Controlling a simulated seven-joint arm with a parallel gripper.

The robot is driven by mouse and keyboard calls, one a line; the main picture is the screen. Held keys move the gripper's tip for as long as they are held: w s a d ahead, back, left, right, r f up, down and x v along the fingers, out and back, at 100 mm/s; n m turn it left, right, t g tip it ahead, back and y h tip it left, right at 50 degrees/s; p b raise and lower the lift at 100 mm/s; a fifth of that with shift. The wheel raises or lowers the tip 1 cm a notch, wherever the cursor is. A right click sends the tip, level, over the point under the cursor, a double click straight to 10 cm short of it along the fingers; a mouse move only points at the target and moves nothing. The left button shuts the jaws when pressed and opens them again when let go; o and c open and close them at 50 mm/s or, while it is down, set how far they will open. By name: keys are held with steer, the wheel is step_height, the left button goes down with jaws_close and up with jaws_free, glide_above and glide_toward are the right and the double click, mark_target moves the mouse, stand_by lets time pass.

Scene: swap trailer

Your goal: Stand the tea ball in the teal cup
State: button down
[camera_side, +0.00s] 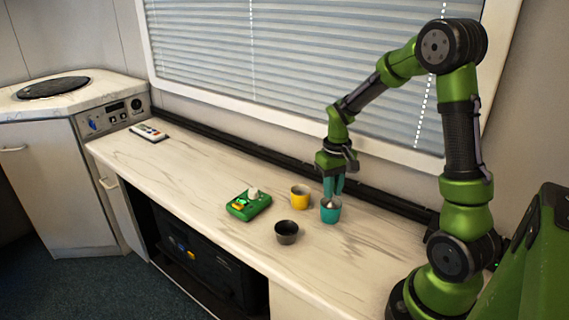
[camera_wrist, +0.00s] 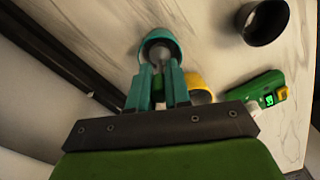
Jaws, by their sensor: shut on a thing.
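The teal cup (camera_side: 330,214) stands upright on the counter, directly below my gripper (camera_side: 334,188). In the wrist view the teal cup (camera_wrist: 163,38) shows just beyond my gripper (camera_wrist: 161,75). The grey tea ball (camera_wrist: 160,54) is between the fingertips, at the cup's mouth. My gripper is shut on it, pointing down. The tea ball's lower part is hidden, so I cannot tell whether it touches the cup's floor.
A yellow cup (camera_side: 300,197) stands close by to the left. A dark cup (camera_side: 287,232) is in front. A green device (camera_side: 248,206) with small items on it lies farther left. A remote (camera_side: 149,133) lies at the far left. Counter between remote and device is clear.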

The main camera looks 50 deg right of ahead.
steer(key=c, duration=1)
jaws_free()
step_height(320, 180, up, 17)
steer(key=s+a+t+y, duration=0.1)
steer(key=s+a+t, duration=0.2)
steer(key=a, duration=0.6)
steer(key=s+a+n+t+y, duration=0.1)
steer(key=s+a+t, duration=0.3)
steer(key=a, duration=0.6)
steer(key=shift+s+f, duration=0.3)
steer(key=shift+s, duration=0.4)
